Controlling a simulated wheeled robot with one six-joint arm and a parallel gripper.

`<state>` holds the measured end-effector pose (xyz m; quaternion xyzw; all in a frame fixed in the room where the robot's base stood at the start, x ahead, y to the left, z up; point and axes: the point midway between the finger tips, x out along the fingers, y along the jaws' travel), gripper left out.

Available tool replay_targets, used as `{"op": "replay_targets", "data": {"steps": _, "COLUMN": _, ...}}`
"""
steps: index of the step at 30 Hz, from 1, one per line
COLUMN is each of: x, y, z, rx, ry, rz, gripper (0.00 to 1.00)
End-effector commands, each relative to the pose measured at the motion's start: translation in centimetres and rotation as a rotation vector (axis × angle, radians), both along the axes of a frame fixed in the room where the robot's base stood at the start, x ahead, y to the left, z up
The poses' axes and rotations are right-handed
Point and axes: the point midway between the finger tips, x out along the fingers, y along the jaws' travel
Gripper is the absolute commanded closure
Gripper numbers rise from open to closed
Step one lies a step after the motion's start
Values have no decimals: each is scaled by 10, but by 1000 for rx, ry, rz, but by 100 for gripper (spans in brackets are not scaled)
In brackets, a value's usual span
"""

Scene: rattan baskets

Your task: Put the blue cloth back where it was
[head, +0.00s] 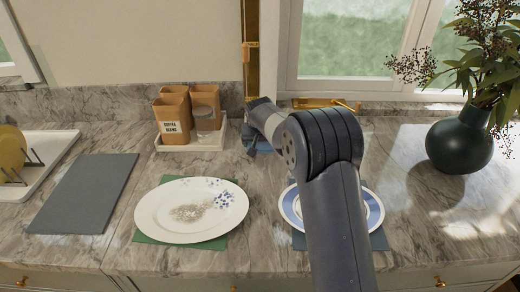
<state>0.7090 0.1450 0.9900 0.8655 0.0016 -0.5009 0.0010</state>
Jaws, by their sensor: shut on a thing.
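My gripper (251,150) is at the back of the counter, just right of the white tray, and points down. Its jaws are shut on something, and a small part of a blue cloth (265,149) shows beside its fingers. My arm hides most of that cloth. Another dark blue cloth (379,241) lies at the front, under a blue-and-white plate (289,209). My arm covers the middle of both.
A patterned white plate (168,211) rests on a green cloth (151,239). A white tray (177,146) holds orange canisters (171,122) and a glass. A grey mat (85,193) lies left. A dark vase (459,146) stands right.

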Motion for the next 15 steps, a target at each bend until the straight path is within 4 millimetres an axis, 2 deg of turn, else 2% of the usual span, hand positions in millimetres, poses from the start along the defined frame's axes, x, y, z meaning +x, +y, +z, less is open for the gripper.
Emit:
{"op": "replay_targets", "data": {"steps": 7, "x": -1, "y": 0, "z": -31, "rx": 0, "ry": 2, "rz": 0, "gripper": 37}}
{"op": "replay_targets", "data": {"steps": 15, "x": 0, "y": 0, "z": -34, "rx": 0, "ry": 0, "rz": 0, "gripper": 37}}
